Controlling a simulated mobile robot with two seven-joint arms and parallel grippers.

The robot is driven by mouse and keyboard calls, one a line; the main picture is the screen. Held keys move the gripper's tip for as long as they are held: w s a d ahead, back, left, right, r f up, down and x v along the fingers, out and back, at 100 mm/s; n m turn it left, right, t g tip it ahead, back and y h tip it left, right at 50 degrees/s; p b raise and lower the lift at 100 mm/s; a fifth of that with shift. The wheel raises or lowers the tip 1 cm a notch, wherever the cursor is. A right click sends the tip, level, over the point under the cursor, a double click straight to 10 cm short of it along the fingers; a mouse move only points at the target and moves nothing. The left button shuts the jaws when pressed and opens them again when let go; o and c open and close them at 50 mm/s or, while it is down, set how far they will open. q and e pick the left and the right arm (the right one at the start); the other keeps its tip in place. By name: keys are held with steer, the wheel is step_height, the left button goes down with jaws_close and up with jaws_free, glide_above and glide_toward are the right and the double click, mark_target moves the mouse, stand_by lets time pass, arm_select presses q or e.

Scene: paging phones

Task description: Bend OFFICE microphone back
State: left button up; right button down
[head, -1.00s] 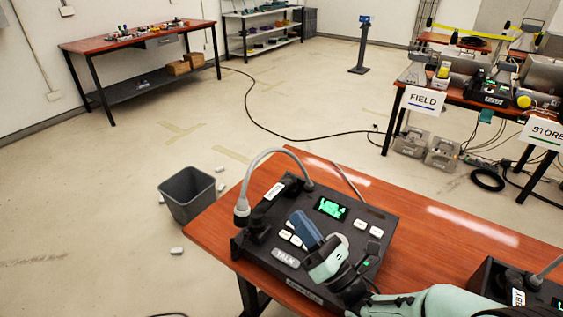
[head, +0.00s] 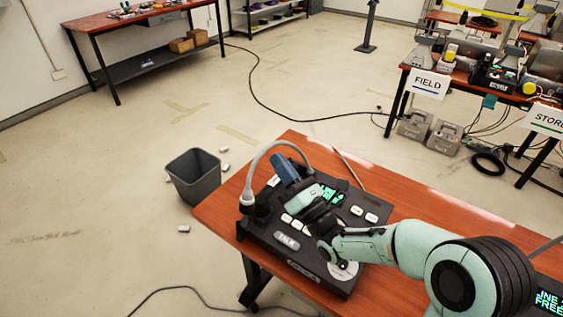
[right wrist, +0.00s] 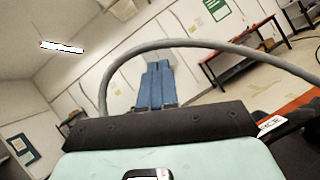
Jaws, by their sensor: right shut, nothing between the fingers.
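The OFFICE microphone is a grey gooseneck (head: 262,158) on a dark paging phone (head: 312,262) on the red-brown table. It arches from the phone's back edge over to the left, and its dark-tipped head (head: 247,198) hangs at the left side. My right gripper (head: 283,166) is shut and empty, with its blue fingers inside the arch, close to the neck. In the right wrist view the neck (right wrist: 180,43) curves across just beyond the blue fingertips (right wrist: 158,66); I cannot tell whether they touch. Part of the label, reading "ICE" (right wrist: 271,124), shows at right. My left gripper is not in view.
My right arm covers part of the phone's display and right side. Another phone's display (head: 549,302) shows at the right edge. A grey bin (head: 194,178) stands on the floor left of the table (head: 440,215). FIELD (head: 429,84) and STORE (head: 547,119) signs hang on a table behind.

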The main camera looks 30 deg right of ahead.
steer(key=w+d+r+m+g+h, duration=0.1)
steer(key=w+d+r+m+h, duration=0.1)
steer(key=d+r+m, duration=0.2)
steer(key=w+d+r+m+g+h, duration=0.1)
steer(key=w+d+r+m+h, duration=0.2)
steer(key=d, duration=0.6)
steer(key=shift+w+d+r+m, duration=0.35)
steer(key=shift+r+m, duration=0.2)
steer(key=shift+m, duration=0.75)
steer(key=shift+f+b, duration=0.1)
steer(key=shift+b, duration=0.2)
